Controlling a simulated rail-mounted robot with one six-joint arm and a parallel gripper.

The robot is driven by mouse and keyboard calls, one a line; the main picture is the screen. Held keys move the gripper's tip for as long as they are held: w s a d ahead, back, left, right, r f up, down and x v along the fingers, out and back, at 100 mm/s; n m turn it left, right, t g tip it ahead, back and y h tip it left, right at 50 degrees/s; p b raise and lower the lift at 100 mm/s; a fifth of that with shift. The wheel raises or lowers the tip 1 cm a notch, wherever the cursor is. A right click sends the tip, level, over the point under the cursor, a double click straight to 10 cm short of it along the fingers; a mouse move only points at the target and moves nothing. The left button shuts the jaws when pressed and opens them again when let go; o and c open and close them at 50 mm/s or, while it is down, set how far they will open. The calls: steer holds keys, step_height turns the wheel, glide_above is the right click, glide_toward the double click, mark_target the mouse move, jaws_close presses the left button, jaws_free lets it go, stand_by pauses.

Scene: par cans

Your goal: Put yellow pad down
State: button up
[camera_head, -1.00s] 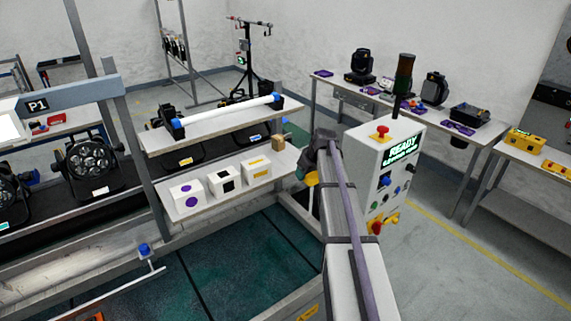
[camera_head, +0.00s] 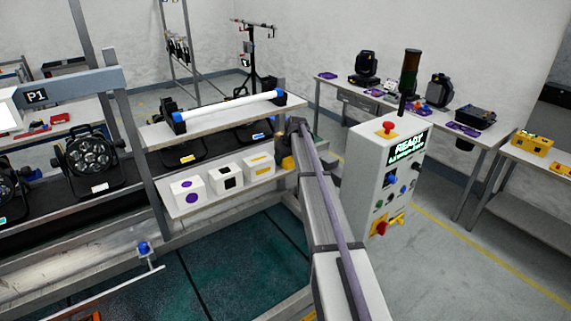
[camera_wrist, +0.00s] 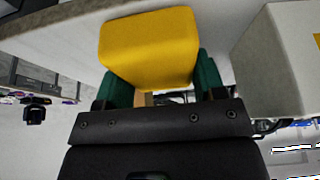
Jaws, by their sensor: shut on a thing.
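The yellow pad (camera_wrist: 150,45) shows large in the wrist view, between the green fingers of my gripper (camera_wrist: 162,80), which is shut on it. The pad is close to a pale shelf surface; I cannot tell whether they touch. In the head view my gripper (camera_head: 288,152) is at the right end of the lower shelf (camera_head: 215,205), right of the white box with a yellow bar (camera_head: 258,167). The arm largely hides the pad there. That box's side (camera_wrist: 272,65) also shows at the right of the wrist view, apart from the pad.
A white tube light (camera_head: 230,107) lies on the upper shelf above. The control cabinet (camera_head: 378,190) stands to the arm's right.

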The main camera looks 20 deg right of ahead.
steer(key=shift+s+r, duration=0.1)
steer(key=shift+r, duration=0.1)
steer(key=shift+f, duration=0.3)
steer(key=o, duration=0.8)
steer(key=shift+r, duration=0.1)
steer(key=shift+o, duration=0.2)
steer(key=p+v, duration=1.1)
steer(key=v, duration=0.1)
steer(key=shift+r, duration=0.2)
